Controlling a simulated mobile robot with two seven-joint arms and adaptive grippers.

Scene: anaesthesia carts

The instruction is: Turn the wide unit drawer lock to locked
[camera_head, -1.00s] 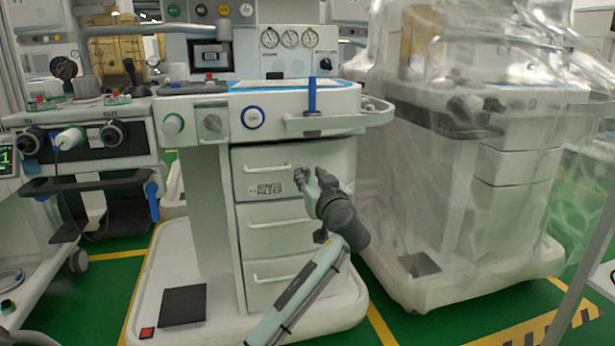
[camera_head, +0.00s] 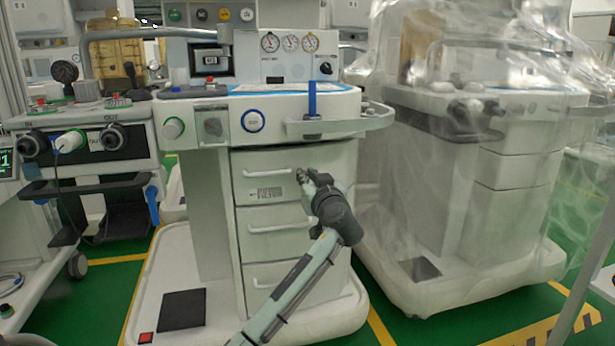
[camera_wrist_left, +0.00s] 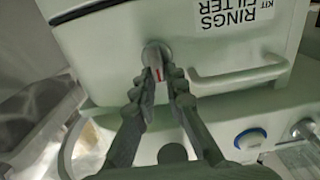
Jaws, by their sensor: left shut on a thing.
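In the left wrist view the red mark runs nearly upright in the picture, slightly tilted. My left gripper (camera_wrist_left: 160,76) has one finger on each side of the knob and is shut on it. In the head view my left gripper (camera_head: 304,176) is at the right part of the top drawer and hides the lock. My right gripper is not in view.
The top drawer's handle (camera_wrist_left: 240,78) is close beside the fingers. A shelf with a rail (camera_head: 340,124) juts out above the drawer. A plastic-covered cart (camera_head: 480,190) stands at the right and another cart (camera_head: 80,150) at the left. Green floor shows between them.

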